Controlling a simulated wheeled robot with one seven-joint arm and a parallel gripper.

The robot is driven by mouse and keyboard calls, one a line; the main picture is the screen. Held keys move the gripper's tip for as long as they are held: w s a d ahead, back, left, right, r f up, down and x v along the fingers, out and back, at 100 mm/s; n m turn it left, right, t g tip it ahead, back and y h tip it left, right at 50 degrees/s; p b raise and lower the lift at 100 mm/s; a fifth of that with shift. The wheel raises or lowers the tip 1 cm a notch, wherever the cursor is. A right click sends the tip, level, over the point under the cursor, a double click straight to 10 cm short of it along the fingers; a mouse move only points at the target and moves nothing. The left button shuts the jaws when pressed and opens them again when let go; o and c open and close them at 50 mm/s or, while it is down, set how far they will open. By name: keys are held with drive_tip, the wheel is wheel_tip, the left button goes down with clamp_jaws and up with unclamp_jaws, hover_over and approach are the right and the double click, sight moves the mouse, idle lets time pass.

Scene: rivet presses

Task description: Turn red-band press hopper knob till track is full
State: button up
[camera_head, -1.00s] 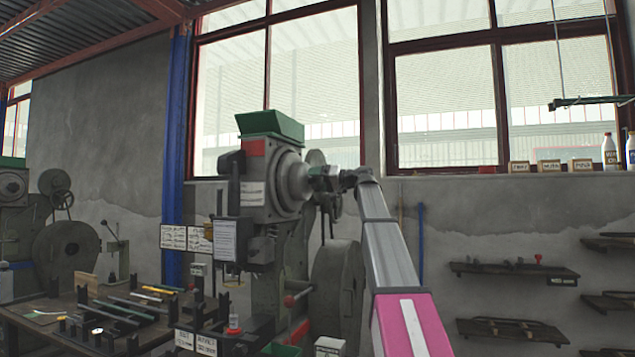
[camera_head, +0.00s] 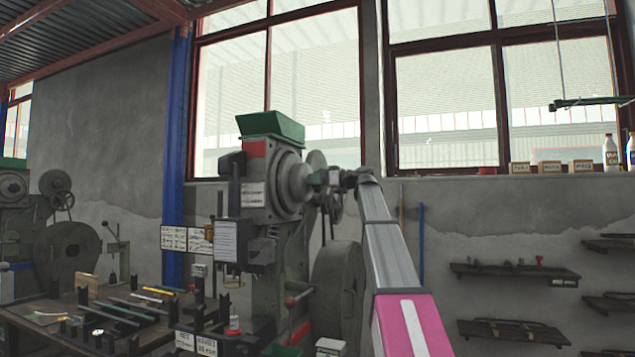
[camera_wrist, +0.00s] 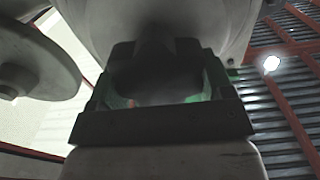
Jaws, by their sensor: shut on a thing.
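The red-band press (camera_head: 272,185) stands left of centre in the head view, with a green hopper (camera_head: 270,125) on top and a red patch below it. A round grey drum with a narrower end, the hopper knob (camera_head: 296,182), points right from its head. My gripper (camera_head: 322,181) is at the knob's right end and is shut on it. In the wrist view my gripper (camera_wrist: 158,85) is dark and close to the lens, with the pale round drum (camera_wrist: 215,25) just beyond it. The fingertips are hard to make out. I cannot make out the track's contents.
A bench (camera_head: 45,315) with rods and small parts is at lower left. A large flywheel (camera_head: 340,285) stands below my arm. Another press (camera_head: 15,205) is at far left. Wall shelves (camera_head: 515,270) are at right. A disc (camera_wrist: 35,60) is close by in the wrist view.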

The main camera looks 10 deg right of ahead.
drive_tip(key=shift+s+f, duration=0.1)
drive_tip(key=shift+f, duration=0.1)
drive_tip(key=o, duration=0.9)
drive_tip(key=shift+r, duration=0.1)
drive_tip(key=shift+o, duration=0.2)
drive_tip(key=v, duration=1)
drive_tip(key=shift+s+d, duration=0.2)
drive_tip(key=shift+d, duration=0.15)
